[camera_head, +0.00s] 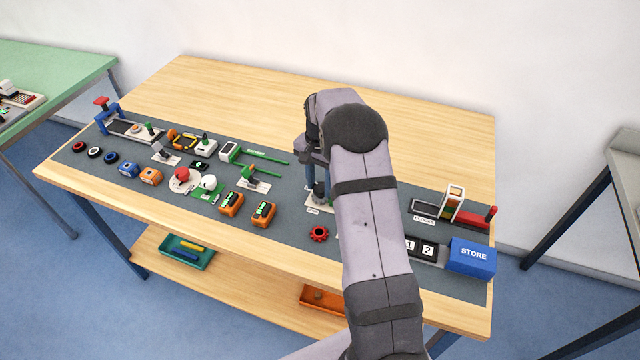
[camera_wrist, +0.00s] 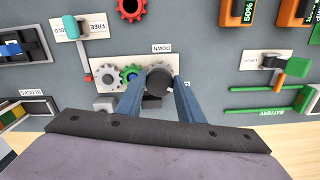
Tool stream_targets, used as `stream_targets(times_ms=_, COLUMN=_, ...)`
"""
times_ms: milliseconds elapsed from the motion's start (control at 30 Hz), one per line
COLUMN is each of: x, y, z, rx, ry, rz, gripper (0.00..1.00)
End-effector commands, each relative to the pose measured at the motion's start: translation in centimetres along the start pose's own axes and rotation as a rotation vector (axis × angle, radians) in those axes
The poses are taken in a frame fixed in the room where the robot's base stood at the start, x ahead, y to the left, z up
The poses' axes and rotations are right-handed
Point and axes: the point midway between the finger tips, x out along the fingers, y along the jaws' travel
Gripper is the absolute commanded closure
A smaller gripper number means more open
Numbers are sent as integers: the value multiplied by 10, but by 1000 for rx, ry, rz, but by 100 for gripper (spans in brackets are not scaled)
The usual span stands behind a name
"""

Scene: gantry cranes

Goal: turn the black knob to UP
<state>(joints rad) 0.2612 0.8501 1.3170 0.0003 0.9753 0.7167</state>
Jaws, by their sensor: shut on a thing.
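The black knob (camera_wrist: 157,82) sits on the grey panel between the two blue fingers of my gripper (camera_wrist: 159,79) in the wrist view. My gripper is shut on it, with one finger on each side. A DOWN label (camera_wrist: 162,49) shows just beyond the knob. No UP label can be read; part of the knob's base is hidden by the fingers. In the head view my gripper (camera_head: 319,186) reaches down to the panel beside my arm, and the knob is mostly hidden there.
A green gear (camera_wrist: 130,74) and a grey gear (camera_wrist: 108,76) lie close to the left finger in the wrist view. A loose red gear (camera_head: 319,233) lies nearer the bench's front.

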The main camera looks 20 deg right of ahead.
Motion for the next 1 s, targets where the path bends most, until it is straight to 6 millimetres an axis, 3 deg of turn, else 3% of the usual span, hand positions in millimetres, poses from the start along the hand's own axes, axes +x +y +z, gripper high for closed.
stream_targets(times_ms=700, x=-2, y=-1, z=-2, rx=88, ry=4, rz=-4, gripper=88)
stream_targets(times_ms=733, x=-2, y=-1, z=-2, rx=88, ry=4, rz=-4, gripper=61)
stream_targets(times_ms=800, x=-2, y=-1, z=-1, rx=87, ry=4, rz=-3, gripper=47)
stream_targets(times_ms=1000, x=-1, y=-1, z=-1, rx=86, ry=2, rz=-2, gripper=47)
